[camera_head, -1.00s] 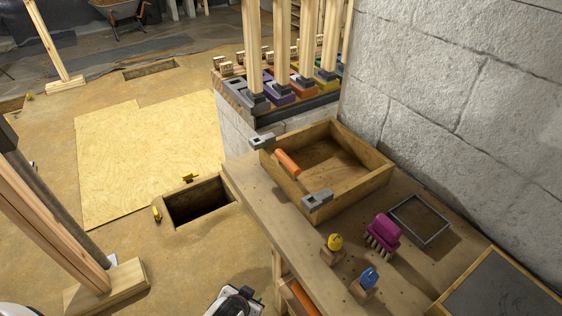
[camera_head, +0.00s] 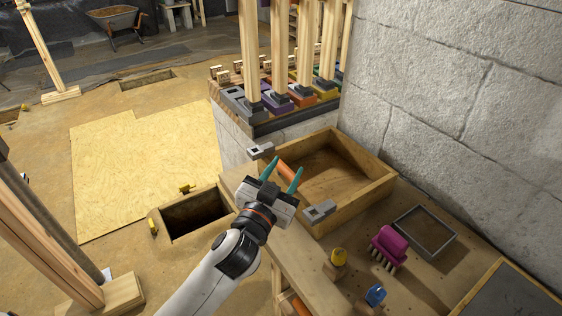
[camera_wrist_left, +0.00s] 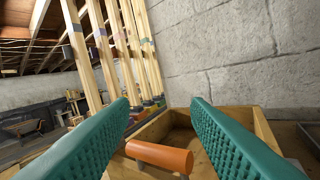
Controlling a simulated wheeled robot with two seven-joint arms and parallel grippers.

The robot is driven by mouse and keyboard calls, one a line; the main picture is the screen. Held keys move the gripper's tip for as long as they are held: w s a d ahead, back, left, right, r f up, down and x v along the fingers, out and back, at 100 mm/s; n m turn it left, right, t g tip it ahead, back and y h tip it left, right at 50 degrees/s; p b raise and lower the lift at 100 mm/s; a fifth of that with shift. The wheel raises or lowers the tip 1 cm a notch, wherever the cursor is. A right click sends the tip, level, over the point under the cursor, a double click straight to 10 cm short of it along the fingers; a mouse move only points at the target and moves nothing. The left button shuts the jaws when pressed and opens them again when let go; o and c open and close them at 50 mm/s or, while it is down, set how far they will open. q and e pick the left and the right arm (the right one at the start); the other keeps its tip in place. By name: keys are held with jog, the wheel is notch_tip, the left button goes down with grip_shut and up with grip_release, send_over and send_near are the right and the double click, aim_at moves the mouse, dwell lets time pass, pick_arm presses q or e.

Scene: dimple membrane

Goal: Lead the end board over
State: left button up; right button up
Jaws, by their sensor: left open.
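A wooden box (camera_head: 362,200) stands on the bench against the block wall. Its near-left end board carries an orange handle (camera_head: 291,174), with a grey bracket (camera_head: 261,150) at the far corner and another (camera_head: 319,210) at the near corner. My left gripper (camera_head: 282,174) is open, its two teal fingers pointing toward the handle and partly covering it and the board. In the left wrist view the orange handle (camera_wrist_left: 160,156) lies ahead, low between the spread fingers, and nothing is gripped. My right gripper is not in view.
The bench also holds a magenta brush (camera_head: 387,246), a grey frame (camera_head: 424,232), a yellow-topped piece (camera_head: 338,257) and a blue piece (camera_head: 375,294). Upright timbers (camera_head: 279,55) stand behind the box. A floor pit (camera_head: 197,213) lies left of the bench.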

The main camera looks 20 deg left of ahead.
pick_arm(q)
jog(key=d+r+m+g+h, duration=0.1)
jog(key=d+r+m+h, duration=0.9)
jog(key=r+m+h, duration=0.4)
jog(key=d+f+m+g+h, duration=0.2)
jog(key=d+m+g+h, duration=0.35)
jog(key=m+g, duration=0.4)
jog(key=n+g+y, duration=0.2)
jog(key=g+y, duration=0.5)
jog(key=y, duration=1.3)
send_near(282, 165)
jog(key=f, duration=0.6)
jog(key=w+d+f, duration=0.1)
jog(key=f, duration=0.2)
jog(key=shift+w+p, duration=0.1)
jog(key=shift+p, duration=0.3)
jog(key=shift+r, duration=0.1)
jog(key=shift+c, duration=0.3)
